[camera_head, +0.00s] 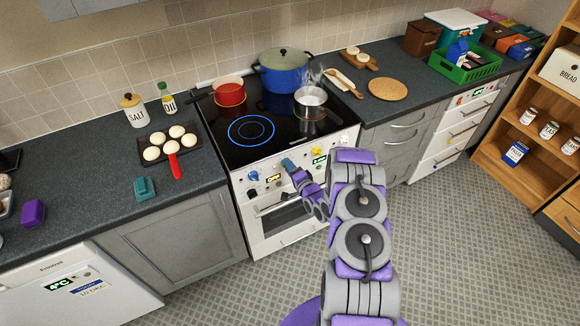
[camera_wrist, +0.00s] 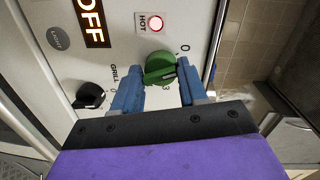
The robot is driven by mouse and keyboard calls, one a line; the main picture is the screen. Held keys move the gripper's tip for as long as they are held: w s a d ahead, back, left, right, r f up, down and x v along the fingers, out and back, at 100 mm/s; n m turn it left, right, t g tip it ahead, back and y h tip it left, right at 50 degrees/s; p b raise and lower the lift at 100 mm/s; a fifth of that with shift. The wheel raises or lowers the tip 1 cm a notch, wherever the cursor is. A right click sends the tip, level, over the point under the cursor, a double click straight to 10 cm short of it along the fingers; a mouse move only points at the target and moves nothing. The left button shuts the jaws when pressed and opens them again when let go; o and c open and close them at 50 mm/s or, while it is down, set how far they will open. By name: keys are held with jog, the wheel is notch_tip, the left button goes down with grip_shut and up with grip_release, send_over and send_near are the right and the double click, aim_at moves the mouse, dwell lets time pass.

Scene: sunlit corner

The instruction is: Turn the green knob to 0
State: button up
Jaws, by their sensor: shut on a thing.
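In the wrist view the green knob (camera_wrist: 158,66) is on the white stove front, between the two blue fingers of my gripper (camera_wrist: 158,78), which is shut on it. A printed 0 is up and right of the knob and a 3 is below it. The knob's exact setting is hard to read. In the head view my gripper (camera_head: 289,165) is at the front panel of the stove (camera_head: 283,222), and the green knob is hidden there.
On the hob (camera_head: 268,150) stand a red pot (camera_head: 229,92), a blue pot (camera_head: 283,72) and a steaming saucepan (camera_head: 310,101). One ring glows blue.

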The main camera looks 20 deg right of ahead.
jog(key=shift+a+f+n+p, duration=0.15)
jog(key=shift+n+p, duration=0.25)
jog(key=shift+n, duration=1.1)
jog(key=shift+s+a+f, duration=0.1)
jog(key=o, duration=0.8)
jog(key=shift+o, duration=1.1)
jog(key=s+d+r+p, duration=0.1)
jog(key=s, duration=1.6)
jog(key=shift+r, duration=0.4)
